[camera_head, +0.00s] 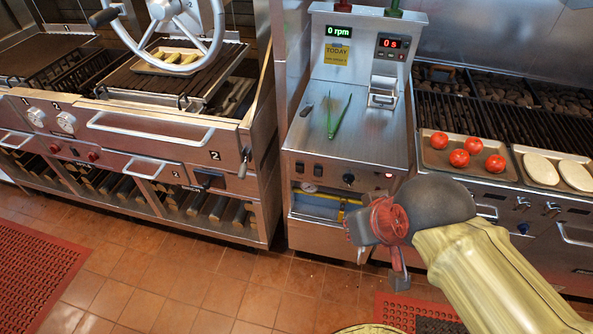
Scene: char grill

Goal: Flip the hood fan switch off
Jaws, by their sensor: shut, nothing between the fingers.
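Two small dark rocker switches (309,169) sit on the front panel of the middle steel station (365,155). I cannot read labels on them, so I cannot tell which one, if either, is the hood fan switch, or its position. A green display (339,32) at the back of the station reads 0 rpm. My gripper (396,272) hangs in front of the station's lower right part, to the right of and below the switches. It is shut and empty, apart from the panel as far as I can see. My wrist hides part of the station's lower right front.
A black knob (348,179) is on the same panel. Green tongs (340,116) lie on the station top. A tray (437,165) with tomatoes stands on the right grill. A grill with a large wheel (215,45) is at left. Red mats (35,285) lie on the tiled floor.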

